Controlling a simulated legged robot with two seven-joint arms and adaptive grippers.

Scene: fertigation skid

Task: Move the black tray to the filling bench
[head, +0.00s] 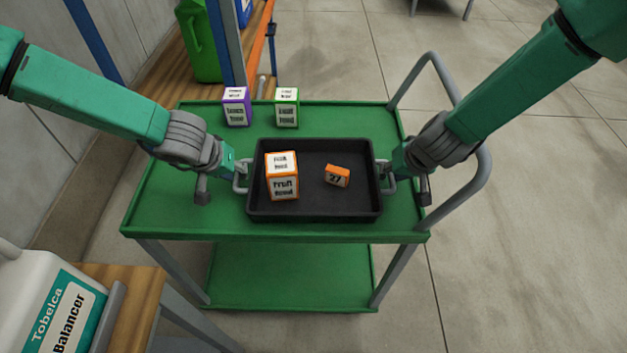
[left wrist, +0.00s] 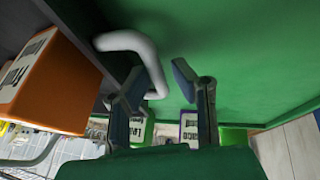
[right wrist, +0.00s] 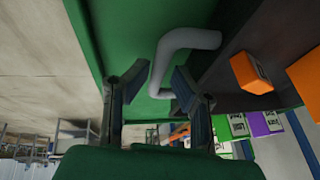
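The black tray (head: 315,208) lies flat on the green top of the cart, with a grey handle at each end. An orange-edged box (head: 282,176) and a small orange block (head: 337,176) sit in it. My left gripper (head: 236,170) is at the tray's left handle (left wrist: 150,62); in the left wrist view its fingers are apart, with the handle between them. My right gripper (head: 391,170) is at the right handle (right wrist: 163,65); its fingers are also apart on either side of the handle. The filling bench cannot be made out for certain.
A purple-edged box (head: 237,106) and a green-edged box (head: 287,108) stand behind the tray on the cart (head: 170,205). The cart's grey push rail (head: 485,175) is at the right. A wooden bench with a green can (head: 200,42) is at the back left. A white jug (head: 45,300) stands front left.

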